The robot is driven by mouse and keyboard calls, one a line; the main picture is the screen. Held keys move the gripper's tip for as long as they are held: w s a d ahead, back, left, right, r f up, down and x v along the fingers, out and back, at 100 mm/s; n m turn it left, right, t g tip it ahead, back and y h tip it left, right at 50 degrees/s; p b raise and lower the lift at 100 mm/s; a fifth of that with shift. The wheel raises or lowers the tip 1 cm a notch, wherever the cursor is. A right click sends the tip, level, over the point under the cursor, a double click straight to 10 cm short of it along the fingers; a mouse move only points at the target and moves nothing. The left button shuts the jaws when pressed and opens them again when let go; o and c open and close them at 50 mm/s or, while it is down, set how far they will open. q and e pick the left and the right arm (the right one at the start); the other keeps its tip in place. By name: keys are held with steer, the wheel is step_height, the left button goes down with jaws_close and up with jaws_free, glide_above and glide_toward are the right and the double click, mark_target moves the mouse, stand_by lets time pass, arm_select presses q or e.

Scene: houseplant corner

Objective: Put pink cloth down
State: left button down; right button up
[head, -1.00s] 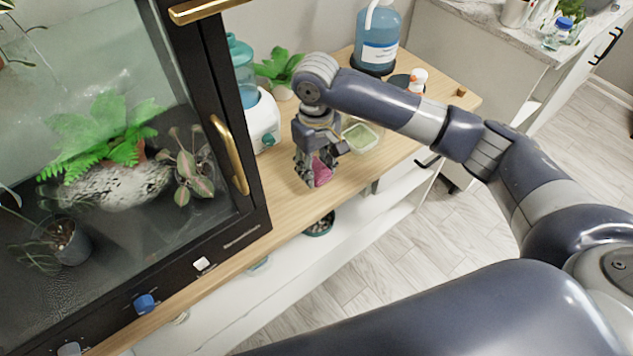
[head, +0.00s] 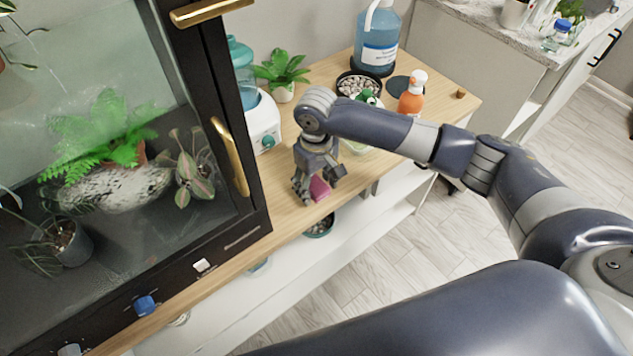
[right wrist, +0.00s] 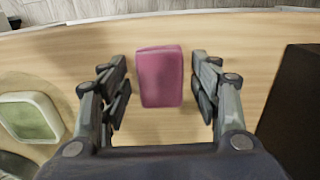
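The pink cloth (head: 319,189) is a folded block near the front edge of the wooden counter top. In the right wrist view the pink cloth (right wrist: 160,76) lies on the wood between the fingers, with a gap on each side. My right gripper (head: 317,190) is just above it, pointing down. In the right wrist view the right gripper (right wrist: 161,88) is open and does not touch the cloth. My left gripper is not in view.
A green-filled dish (right wrist: 31,117) lies beside the gripper. A glass cabinet (head: 130,130) with plants stands left. A blue-capped dispenser (head: 261,120), potted plant (head: 282,92), large blue bottle (head: 378,40) and orange bottle (head: 411,98) stand behind. Bare wood (right wrist: 220,30) surrounds the cloth.

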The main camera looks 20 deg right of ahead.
mark_target(316, 185)
step_height(316, 185, up, 12)
steer(key=shift+r, duration=0.2)
stand_by(0.5)
steer(key=shift+f, duration=0.1)
stand_by(0.3)
